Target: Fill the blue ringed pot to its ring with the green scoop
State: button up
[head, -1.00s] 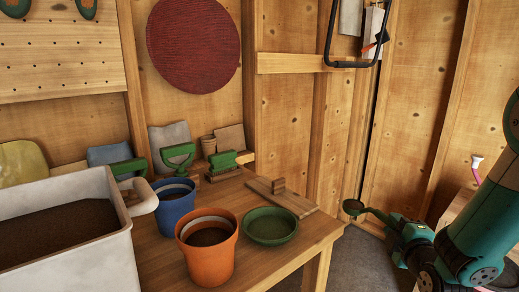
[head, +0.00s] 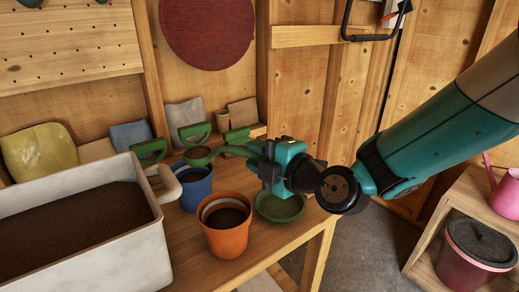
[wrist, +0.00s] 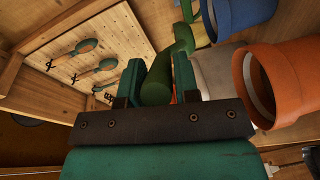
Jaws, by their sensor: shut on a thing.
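My gripper (head: 264,160) is shut on the handle of the green scoop (head: 199,153) above the bench. The scoop's bowl is at the left end, over or just behind the rim of the blue pot (head: 194,194); I cannot tell its exact height. The scoop looks roughly level, and I cannot be sure what is in its bowl. The blue pot stands upright; its ring and fill are largely hidden. In the wrist view the scoop's handle (wrist: 157,82) lies between the fingers, with part of the blue pot (wrist: 240,12) at the top right.
An orange pot (head: 226,240) with a pale inner ring and dark soil stands in front of the blue pot. A white bin of soil (head: 150,235) is at left. A green saucer (head: 281,208) sits under my wrist. Green-handled tools (head: 194,133) lean at the back.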

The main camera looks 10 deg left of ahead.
jog(key=r+p, duration=0.1)
jog(key=p, duration=0.2)
jog(key=shift+w+a+h, duration=0.1)
jog(key=shift+h, duration=0.2)
jog(key=p, duration=0.2)
jog(key=shift+r+g+p, duration=0.15)
jog(key=shift+g+p, duration=0.15)
jog(key=shift+p, duration=0.1)
jog(key=shift+a+r+h+p, duration=0.15)
jog(key=shift+h+p, duration=0.15)
jog(key=shift+p, duration=0.9)
jog(key=p, duration=0.2)
jog(key=shift+w+h+p, duration=0.1)
jog(key=shift+h+p, duration=0.2)
jog(key=shift+p, duration=0.05)
jog(key=shift+f+g+p, duration=0.3)
